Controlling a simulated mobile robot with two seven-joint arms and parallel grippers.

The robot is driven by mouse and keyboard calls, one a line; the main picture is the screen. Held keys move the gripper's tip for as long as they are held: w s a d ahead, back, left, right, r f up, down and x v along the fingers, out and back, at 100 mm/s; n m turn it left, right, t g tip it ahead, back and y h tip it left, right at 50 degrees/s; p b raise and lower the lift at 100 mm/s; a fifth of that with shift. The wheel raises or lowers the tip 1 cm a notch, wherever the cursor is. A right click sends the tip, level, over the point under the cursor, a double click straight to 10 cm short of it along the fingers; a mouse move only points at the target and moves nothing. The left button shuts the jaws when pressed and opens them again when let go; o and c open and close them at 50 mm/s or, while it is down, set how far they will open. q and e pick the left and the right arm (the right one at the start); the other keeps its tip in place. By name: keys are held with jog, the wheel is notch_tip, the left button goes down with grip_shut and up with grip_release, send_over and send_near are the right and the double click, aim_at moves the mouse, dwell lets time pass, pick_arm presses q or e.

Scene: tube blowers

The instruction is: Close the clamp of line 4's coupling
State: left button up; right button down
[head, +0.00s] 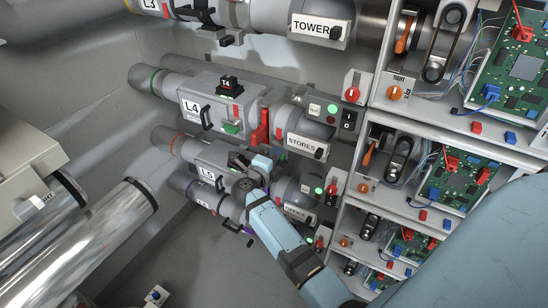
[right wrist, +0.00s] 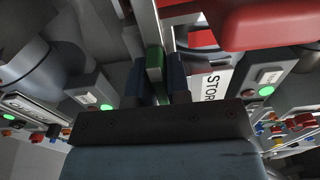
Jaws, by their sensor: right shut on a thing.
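Line 4's pipe, with the L4 label (head: 191,106) and a green ring, runs across the upper middle of the head view. Its coupling (head: 215,98) carries a black T4 block, a green-gripped clamp handle (head: 232,127) and a black side handle. My right gripper (head: 238,156) is just below it, over the L3 pipe. In the right wrist view, my right gripper (right wrist: 155,82) is shut on the green handle (right wrist: 155,60), between its dark fingers. A grey bar extends beyond the handle. The head view does not show the contact clearly. My left gripper is not in view.
A red lever (head: 262,128) stands right of the coupling, beside the STORES label (head: 306,147); it looms close in the right wrist view (right wrist: 265,25). The L3 coupling (head: 208,172) lies below. Shelves with circuit boards (head: 520,70) fill the right side. Metal pipes (head: 95,235) stand lower left.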

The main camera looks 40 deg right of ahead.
jog(key=shift+f, duration=0.1)
jog(key=c, duration=1.1)
grip_release()
jog(key=shift+c, duration=0.2)
